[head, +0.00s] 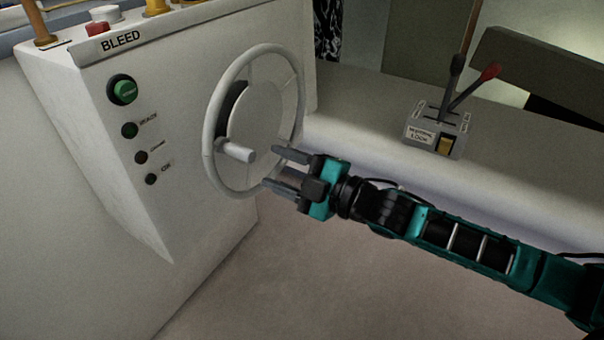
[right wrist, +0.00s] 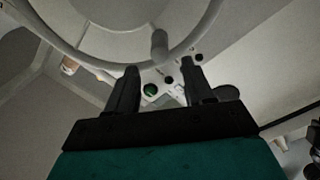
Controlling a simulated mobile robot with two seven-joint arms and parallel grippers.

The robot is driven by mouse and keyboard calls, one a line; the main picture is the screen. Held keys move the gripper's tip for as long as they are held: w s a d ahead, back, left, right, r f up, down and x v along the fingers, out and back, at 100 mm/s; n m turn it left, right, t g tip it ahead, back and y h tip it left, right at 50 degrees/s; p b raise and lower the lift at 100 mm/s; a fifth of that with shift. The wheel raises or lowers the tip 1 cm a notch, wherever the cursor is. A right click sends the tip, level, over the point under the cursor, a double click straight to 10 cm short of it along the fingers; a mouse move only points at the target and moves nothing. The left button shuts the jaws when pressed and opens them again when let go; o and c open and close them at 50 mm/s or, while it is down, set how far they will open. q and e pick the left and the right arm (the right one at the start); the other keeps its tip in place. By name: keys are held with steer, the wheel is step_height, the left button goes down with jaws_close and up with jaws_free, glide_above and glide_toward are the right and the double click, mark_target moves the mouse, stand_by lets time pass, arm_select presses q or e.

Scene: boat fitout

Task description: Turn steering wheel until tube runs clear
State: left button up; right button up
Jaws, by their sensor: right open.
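The white steering wheel (head: 211,128) stands on the side face of the white console in the head view. A peg-like knob (head: 237,152) sticks out from the lower left part of its rim. My right gripper (head: 275,168) is open and empty, its fingertips just right of the knob and close to the lower rim. In the right wrist view the knob (right wrist: 159,45) shows beyond and between the two fingers (right wrist: 160,80), not gripped. The tube cannot be made out. My left gripper is not in view.
The console (head: 75,160) carries a BLEED label (head: 121,40), a green button (head: 123,89) and several small dark indicators. A lever box (head: 437,132) with black and red-tipped levers stands on the ledge at right. Floor below the wheel is clear.

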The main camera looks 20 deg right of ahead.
steer(key=shift+v, duration=2.15)
